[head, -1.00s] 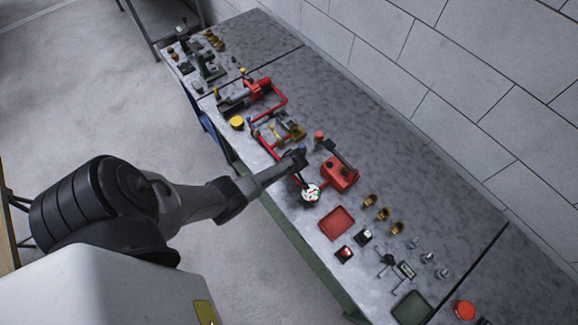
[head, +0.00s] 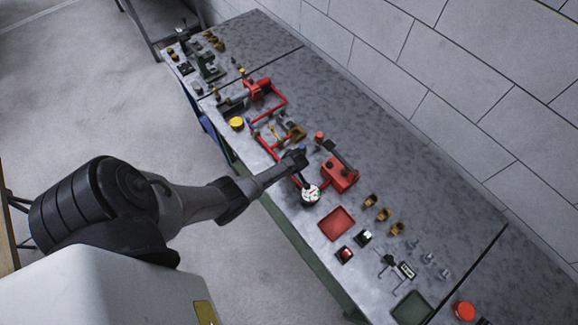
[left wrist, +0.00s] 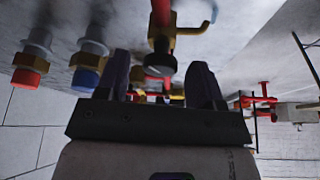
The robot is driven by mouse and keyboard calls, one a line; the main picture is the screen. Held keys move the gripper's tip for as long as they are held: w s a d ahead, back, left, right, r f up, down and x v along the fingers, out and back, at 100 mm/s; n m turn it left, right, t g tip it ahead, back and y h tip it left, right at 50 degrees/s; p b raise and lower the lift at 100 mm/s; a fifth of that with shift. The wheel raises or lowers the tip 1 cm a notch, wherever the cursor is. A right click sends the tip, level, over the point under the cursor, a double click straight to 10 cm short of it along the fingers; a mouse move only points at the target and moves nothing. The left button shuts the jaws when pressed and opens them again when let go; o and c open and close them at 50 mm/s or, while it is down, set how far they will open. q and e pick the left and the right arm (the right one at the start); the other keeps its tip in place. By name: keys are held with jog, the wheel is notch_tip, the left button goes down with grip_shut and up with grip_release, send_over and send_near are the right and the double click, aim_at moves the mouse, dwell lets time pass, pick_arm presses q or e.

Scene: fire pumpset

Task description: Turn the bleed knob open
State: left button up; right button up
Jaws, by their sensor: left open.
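A dark round knob (left wrist: 160,66) sits on a brass fitting (left wrist: 162,42) at the end of a red pipe (left wrist: 160,12) in the left wrist view. It looks like the bleed knob. My left gripper (left wrist: 161,68) is open, with one finger on each side of the knob in the picture. I cannot tell whether the fingers touch it. In the head view my left gripper (head: 297,159) is over the bench beside the red pipework, and it hides the knob there. My right gripper is in neither view.
A red pump box (head: 339,174) and a round white gauge (head: 310,194) stand close to the gripper. Red-capped (left wrist: 27,77) and blue-capped (left wrist: 86,78) fittings show at left in the wrist view. A red tray (head: 337,223) lies further along the bench.

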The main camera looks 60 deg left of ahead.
pick_arm(q)
jog(key=shift+d+r, duration=0.25)
jog(key=shift+r, duration=0.3)
jog(key=p+v, duration=0.1)
jog(key=v, duration=1.1)
jog(key=shift+r, duration=0.35)
